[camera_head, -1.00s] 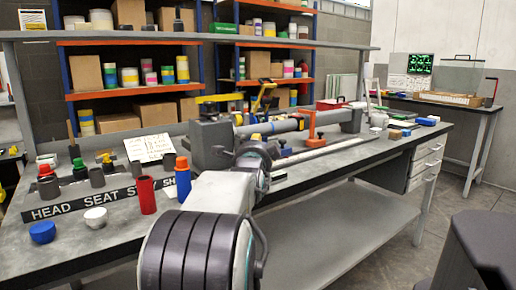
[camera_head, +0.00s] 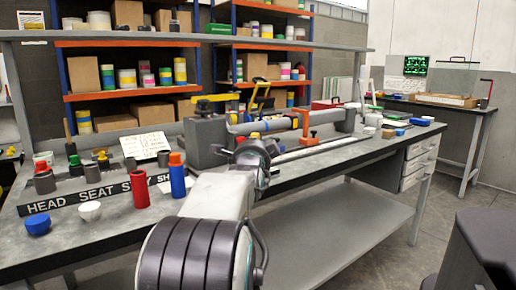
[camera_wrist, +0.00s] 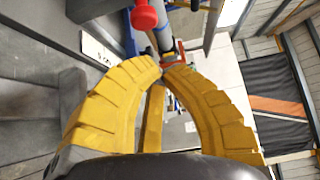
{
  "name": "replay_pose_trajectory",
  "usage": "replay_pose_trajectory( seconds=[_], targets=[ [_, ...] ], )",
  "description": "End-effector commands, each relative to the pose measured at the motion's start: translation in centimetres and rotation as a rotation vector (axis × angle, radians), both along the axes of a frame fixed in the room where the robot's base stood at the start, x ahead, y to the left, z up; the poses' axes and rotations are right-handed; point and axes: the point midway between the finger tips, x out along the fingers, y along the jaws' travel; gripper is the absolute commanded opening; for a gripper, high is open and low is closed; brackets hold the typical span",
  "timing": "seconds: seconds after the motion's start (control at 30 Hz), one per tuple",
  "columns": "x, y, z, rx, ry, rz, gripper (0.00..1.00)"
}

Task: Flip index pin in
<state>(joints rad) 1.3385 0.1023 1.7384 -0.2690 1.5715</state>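On the workbench (camera_head: 300,172) a long grey tube (camera_head: 265,126) runs from a grey block (camera_head: 206,138) through an orange bracket (camera_head: 307,128). A yellow lever (camera_head: 218,97) sits on top of the block. I cannot make out the index pin for sure. A red knob (camera_wrist: 145,16) shows at the top of the wrist view, beyond my fingers, beside the tube. My gripper (camera_wrist: 162,71) has two curved yellow fingers whose tips meet, with nothing seen between the tips. A yellow bar (camera_wrist: 153,120) shows through the gap behind the tips.
Small blocks (camera_head: 390,132) lie at the right end. A dark object (camera_head: 480,235) stands at lower right. Floor beside the bench is clear.

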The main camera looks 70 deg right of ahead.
Motion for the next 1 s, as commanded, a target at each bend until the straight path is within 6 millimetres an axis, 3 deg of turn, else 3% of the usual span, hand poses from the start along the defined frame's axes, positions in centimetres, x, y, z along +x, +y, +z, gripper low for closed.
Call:
replay_pose_trajectory(
  seconds=[0.7, 1.0],
  targets=[
    [-2.0, 8.2, 0.2, -0.003, -0.001, -0.001, 0.00],
    [-2.3, 9.7, 0.1, -0.001, 0.000, -0.001, 0.00]
  ],
)
